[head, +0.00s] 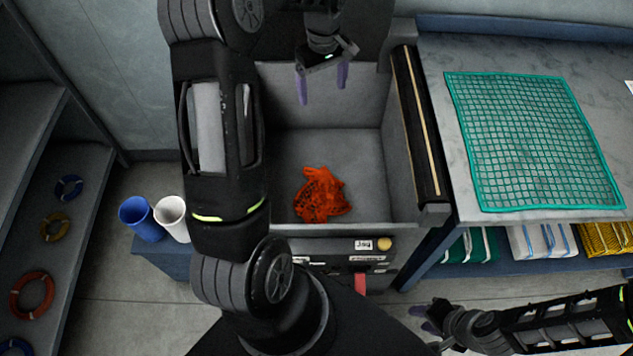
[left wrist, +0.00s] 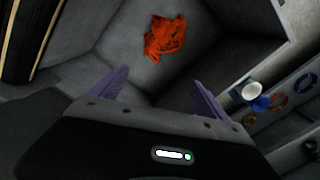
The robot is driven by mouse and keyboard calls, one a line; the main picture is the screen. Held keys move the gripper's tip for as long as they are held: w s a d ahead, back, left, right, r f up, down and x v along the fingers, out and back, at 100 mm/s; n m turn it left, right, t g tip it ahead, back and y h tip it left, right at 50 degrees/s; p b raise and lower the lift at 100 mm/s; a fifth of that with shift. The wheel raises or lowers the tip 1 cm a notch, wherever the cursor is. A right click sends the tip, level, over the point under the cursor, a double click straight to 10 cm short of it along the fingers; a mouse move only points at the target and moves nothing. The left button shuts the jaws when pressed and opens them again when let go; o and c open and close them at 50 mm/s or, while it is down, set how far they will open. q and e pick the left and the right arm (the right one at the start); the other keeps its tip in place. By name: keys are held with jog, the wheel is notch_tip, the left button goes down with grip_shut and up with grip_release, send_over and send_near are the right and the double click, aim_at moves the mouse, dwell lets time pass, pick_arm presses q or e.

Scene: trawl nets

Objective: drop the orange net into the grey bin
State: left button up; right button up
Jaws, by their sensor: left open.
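The orange net (head: 321,196) lies crumpled on the floor of the grey bin (head: 345,150), close to its near wall. It also shows in the left wrist view (left wrist: 165,37), lying inside the bin and clear of my fingers. My left gripper (head: 322,85) is open and empty, with its purple fingers apart over the far part of the bin. In the left wrist view, the left gripper (left wrist: 162,92) has nothing between its fingers. My right gripper (head: 425,318) is low at the right, away from the bin; its small fingers do not show clearly whether they are apart.
A table (head: 440,110) at the right bears a flat green net (head: 530,140). Folded nets lie on a shelf beneath it. A blue cup (head: 136,213) and a white cup (head: 171,213) stand left of the bin. Shelves at the far left hold coloured rings (head: 32,295).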

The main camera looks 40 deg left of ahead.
pick_arm(q)
jog(key=shift+r, duration=0.6)
notch_tip(320, 180, up, 8)
jog(key=b, duration=0.1)
dwell(0.3)
jog(key=shift+f, duration=0.15)
dwell(0.6)
